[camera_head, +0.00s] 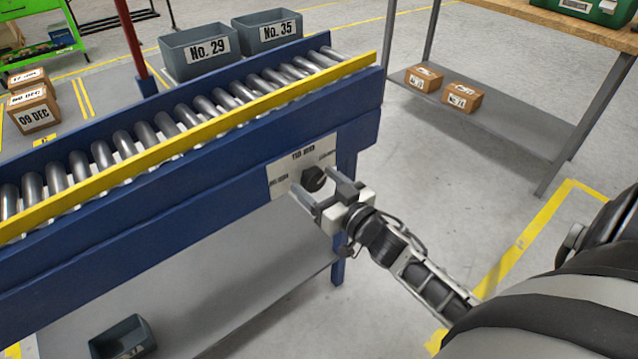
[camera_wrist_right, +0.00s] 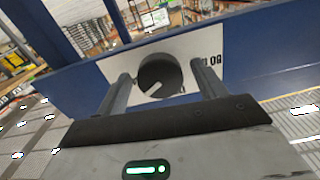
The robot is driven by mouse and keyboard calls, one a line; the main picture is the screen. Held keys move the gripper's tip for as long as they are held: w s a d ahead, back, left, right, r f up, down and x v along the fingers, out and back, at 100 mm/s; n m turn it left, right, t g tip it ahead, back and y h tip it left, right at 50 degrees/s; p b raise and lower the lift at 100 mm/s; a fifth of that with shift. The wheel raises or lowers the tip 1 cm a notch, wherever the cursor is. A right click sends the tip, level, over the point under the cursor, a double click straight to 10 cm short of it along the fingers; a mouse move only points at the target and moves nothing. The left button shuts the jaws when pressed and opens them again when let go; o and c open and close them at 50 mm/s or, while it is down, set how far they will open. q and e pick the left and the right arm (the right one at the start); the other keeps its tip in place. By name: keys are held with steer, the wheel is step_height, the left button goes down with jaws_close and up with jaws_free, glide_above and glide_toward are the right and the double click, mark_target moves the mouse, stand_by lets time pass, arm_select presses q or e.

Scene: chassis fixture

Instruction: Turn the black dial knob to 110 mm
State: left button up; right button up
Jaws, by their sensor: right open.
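The black dial knob (camera_head: 313,179) sits on a pale label plate (camera_head: 283,183) on the blue side of the roller conveyor. In the right wrist view the round knob (camera_wrist_right: 160,74) shows a white pointer line toward its lower left. Lettering on the plate is partly hidden and too small to read surely. My right gripper (camera_head: 325,196) is open in front of the knob. In the wrist view its two fingers (camera_wrist_right: 163,90) stand one to each side of the knob, apart from it. Whether the fingertips reach level with the knob I cannot tell. My left gripper is not in view.
The conveyor's yellow rail (camera_head: 190,146) and rollers run above the plate. Grey bins (camera_head: 195,52) stand behind it. A dark bin (camera_head: 123,338) lies below at left. A workbench with a lower shelf (camera_head: 490,118) holding small boxes stands at right. Open floor lies between.

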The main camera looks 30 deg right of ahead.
steer(key=c, duration=1)
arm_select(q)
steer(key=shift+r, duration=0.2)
arm_select(e)
steer(key=shift+n, duration=0.3)
steer(key=shift+n+p, duration=0.5)
steer(key=shift+n, duration=0.5)
steer(key=n, duration=0.2)
steer(key=shift+n, duration=0.3)
steer(key=n+p, duration=0.1)
steer(key=n, duration=0.1)
steer(key=shift+n, duration=0.3)
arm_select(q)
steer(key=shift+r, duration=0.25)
arm_select(e)
steer(key=shift+d+n, duration=0.1)
steer(key=shift+n, duration=1.8)
